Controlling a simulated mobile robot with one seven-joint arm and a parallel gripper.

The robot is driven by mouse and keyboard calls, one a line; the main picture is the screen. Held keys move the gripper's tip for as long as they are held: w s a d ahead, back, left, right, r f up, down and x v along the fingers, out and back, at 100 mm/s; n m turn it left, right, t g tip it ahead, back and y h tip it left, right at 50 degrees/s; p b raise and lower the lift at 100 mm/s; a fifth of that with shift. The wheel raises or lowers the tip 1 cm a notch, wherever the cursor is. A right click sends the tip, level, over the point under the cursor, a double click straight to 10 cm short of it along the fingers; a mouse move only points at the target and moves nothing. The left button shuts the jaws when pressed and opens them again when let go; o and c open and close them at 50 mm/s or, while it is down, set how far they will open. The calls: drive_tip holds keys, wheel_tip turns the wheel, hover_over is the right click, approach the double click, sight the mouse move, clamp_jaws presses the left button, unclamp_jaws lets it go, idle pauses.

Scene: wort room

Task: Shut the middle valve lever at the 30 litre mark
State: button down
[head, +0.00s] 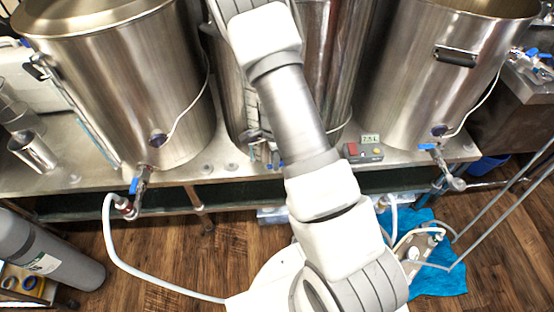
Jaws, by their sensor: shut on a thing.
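The middle steel vessel (338,60) stands behind my arm, which hides much of it. Its valve (258,150) shows low at the front, partly covered by my arm. A bit of blue (281,163) beside it may be the lever, but its angle is hard to tell. A small readout (370,139) to the right shows a number in L, too small to read surely. My arm runs up from the bottom and leaves the picture at the top. My gripper is not in view.
Large steel vessels stand at left (115,80) and right (440,70), each with a blue-handled valve (138,185) (430,147). A red-buttoned box (362,152) sits on the steel bench (85,170). A white hose (130,270), a grey cylinder (45,250) and a blue cloth (440,280) are below.

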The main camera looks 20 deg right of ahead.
drive_tip(key=shift+w+d+r+m+p, duration=0.1)
drive_tip(key=shift+w+m+p, duration=0.45)
drive_tip(key=shift+m, duration=0.45)
drive_tip(key=shift+w, duration=0.1)
drive_tip(key=c, duration=0.8)
unclamp_jaws()
drive_tip(key=shift+o, duration=0.2)
wheel_tip(320, 180, up, 17)
drive_tip(key=p, duration=0.4)
drive_tip(key=shift+r, duration=0.15)
